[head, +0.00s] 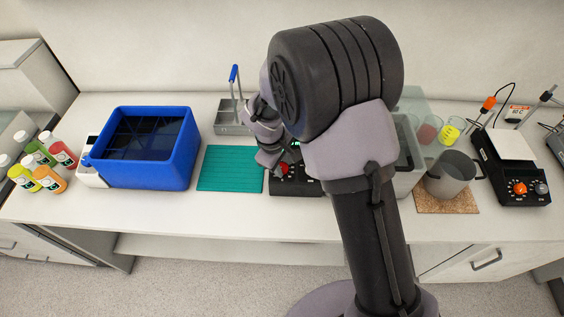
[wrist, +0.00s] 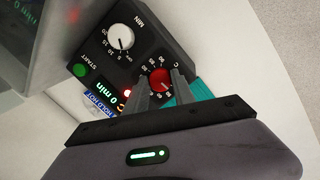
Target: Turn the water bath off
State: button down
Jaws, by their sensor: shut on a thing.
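The water bath's black control panel (wrist: 105,60) fills the upper middle of the wrist view. It carries a red temperature knob (wrist: 159,79), a white minutes dial (wrist: 120,37), a green START button (wrist: 80,70) and a green display (wrist: 112,95) reading "0 min". A small red light (wrist: 127,93) glows beside the display. My gripper (wrist: 162,86) has its fingers shut on the red knob. In the head view, my gripper (head: 279,170) reaches down to the same panel (head: 297,188); my arm hides much of the grey bath tank (head: 408,182).
A teal mat (head: 228,180) lies left of the panel, and a blue tub (head: 185,165) stands beyond it. A grey rack (head: 229,127) with a blue handle stands behind. To the right are a metal pot (head: 449,174) on a cork mat and a black hot plate (head: 500,185).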

jog(key=n, duration=0.4)
jog(key=shift+t+p, duration=0.3)
jog(key=shift+s+n+t, duration=0.1)
jog(key=shift+n+t, duration=0.2)
jog(key=shift+n, duration=1.8)
jog(key=c, duration=1.1)
grip_release()
jog(key=shift+o, duration=0.2)
jog(key=p+v, duration=0.4)
jog(key=v, duration=1.3)
jog(key=shift+s+a+p, duration=0.15)
jog(key=shift+a+p, duration=0.15)
